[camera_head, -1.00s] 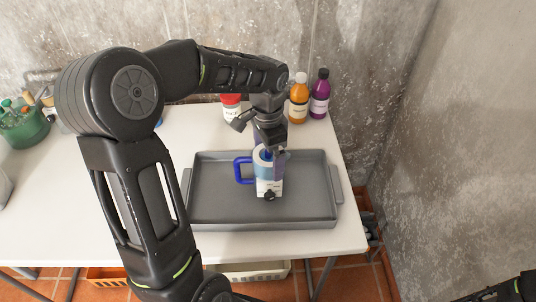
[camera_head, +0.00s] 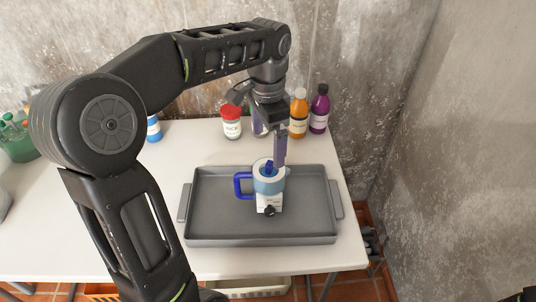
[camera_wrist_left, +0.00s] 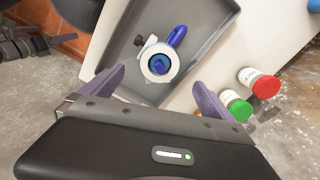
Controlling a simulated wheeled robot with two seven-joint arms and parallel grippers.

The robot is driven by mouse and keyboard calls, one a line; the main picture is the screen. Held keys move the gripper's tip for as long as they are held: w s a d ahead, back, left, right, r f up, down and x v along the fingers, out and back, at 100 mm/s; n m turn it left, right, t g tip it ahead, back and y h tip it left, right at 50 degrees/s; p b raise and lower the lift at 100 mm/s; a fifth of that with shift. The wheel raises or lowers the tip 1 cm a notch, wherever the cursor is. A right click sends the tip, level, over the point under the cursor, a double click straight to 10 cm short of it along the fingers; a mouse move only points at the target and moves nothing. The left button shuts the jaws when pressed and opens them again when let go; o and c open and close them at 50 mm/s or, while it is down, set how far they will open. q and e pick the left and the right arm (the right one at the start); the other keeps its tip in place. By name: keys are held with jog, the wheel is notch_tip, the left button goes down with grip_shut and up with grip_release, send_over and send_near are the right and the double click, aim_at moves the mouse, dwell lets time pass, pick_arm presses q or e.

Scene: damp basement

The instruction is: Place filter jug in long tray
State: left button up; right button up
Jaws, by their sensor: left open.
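The filter jug (camera_head: 269,194), white and pale blue with a dark blue handle and a black tap, stands upright in the grey long tray (camera_head: 214,225), near its middle. My left gripper (camera_head: 270,148) is open and empty, above and just behind the jug. In the left wrist view the jug (camera_wrist_left: 160,64) is seen from above, in front of the open purple fingers (camera_wrist_left: 154,92) and clear of them. The tray (camera_wrist_left: 119,51) shows around it there. A dark part of my right arm (camera_head: 522,296) shows at the lower right corner; its fingers are out of frame.
Behind the tray stand a red-capped jar (camera_head: 231,123), an orange bottle (camera_head: 298,114) and a purple bottle (camera_head: 319,109). A blue-and-white container (camera_head: 153,129) and green tub (camera_head: 18,142) are further left. The white table (camera_head: 120,225) is clear left of the tray.

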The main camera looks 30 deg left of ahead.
pick_arm(q)
jog(key=shift+r, duration=0.7)
dwell(0.3)
